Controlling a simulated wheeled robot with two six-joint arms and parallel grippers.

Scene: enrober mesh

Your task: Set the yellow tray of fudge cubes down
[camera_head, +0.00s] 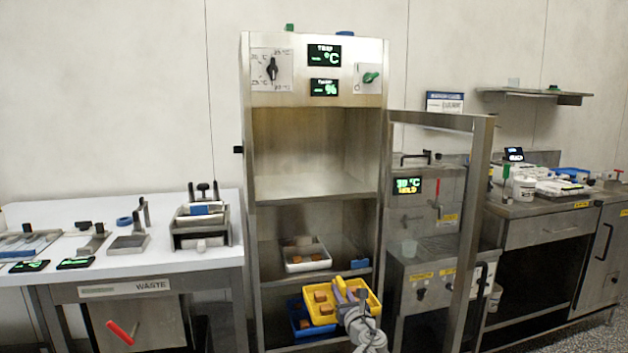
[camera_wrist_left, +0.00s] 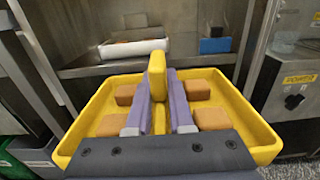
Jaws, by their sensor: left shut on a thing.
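The yellow tray (camera_head: 374,301) is in front of the lower part of the open steel cabinet, with brown fudge cubes (camera_head: 321,297) in it. My left gripper (camera_head: 348,288) is shut on the tray's upright yellow handle. In the left wrist view the handle (camera_wrist_left: 157,75) stands between the two purple-grey fingers of the gripper (camera_wrist_left: 158,100). Fudge cubes (camera_wrist_left: 209,118) lie on both sides of it, and the tray (camera_wrist_left: 88,112) looks about level. Whether its underside touches anything is hidden. My right gripper is in neither view.
A white tray (camera_head: 323,262) with brown cubes sits on the cabinet shelf above. A blue tray (camera_head: 297,329) is low in the cabinet, partly behind the yellow tray. The open cabinet door frame (camera_head: 484,180) stands to the right. The upper shelf (camera_head: 310,187) is empty.

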